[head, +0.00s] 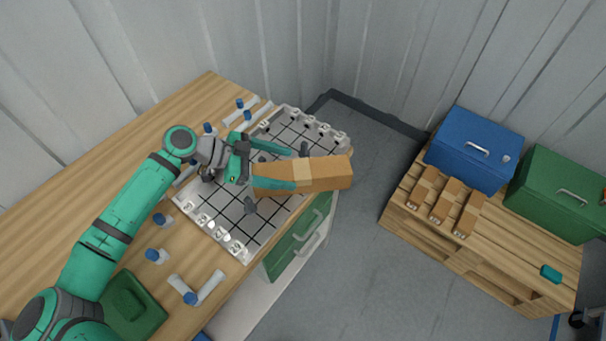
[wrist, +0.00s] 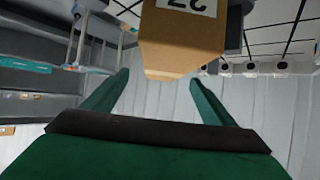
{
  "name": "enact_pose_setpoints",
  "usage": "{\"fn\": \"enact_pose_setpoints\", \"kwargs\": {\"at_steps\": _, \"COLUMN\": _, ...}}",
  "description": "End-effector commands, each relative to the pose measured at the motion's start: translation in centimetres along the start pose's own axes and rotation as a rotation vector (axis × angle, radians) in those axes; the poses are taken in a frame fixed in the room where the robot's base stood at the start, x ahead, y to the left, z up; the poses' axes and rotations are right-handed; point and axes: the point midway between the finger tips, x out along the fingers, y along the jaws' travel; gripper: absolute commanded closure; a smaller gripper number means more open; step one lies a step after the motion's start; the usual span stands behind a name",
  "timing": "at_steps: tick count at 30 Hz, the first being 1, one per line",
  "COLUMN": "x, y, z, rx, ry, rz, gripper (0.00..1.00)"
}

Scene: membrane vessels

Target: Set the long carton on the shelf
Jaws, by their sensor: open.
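The long carton (head: 325,173) is brown with a paler band. In the head view it lies over the gridded board, and its right end sticks out past the board's edge. My gripper (head: 291,168) is open at the carton's left part, one finger above it in the picture and the other along its lower side. In the wrist view the carton's end (wrist: 180,55), with a white label, shows ahead of my open fingers (wrist: 153,82), toward the right one. I cannot tell whether either finger touches it. A rack with shelf-like levels (wrist: 40,78) shows at left in the wrist view.
The gridded board (head: 232,222) with white fittings sits on the wooden bench (head: 60,205). Several blue-capped tubes lie around it. A low wooden stand (head: 440,250) at right bears small cartons (head: 442,204), a blue box (head: 470,150) and a green box (head: 555,195). Grey floor between is clear.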

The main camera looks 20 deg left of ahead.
Motion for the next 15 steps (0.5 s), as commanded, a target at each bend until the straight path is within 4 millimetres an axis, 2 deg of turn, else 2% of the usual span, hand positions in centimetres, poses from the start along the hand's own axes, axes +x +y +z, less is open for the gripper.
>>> {"fn": "enact_pose_setpoints", "kwargs": {"at_steps": 8, "x": 2.2, "y": -0.2, "z": -0.1, "rx": 0.003, "ry": 0.001, "rz": 0.004, "gripper": 0.22}}
{"fn": "enact_pose_setpoints", "kwargs": {"at_steps": 15, "x": 5.6, "y": -0.6, "z": 0.0, "rx": 0.002, "ry": 0.002, "rz": 0.005, "gripper": 0.22}}
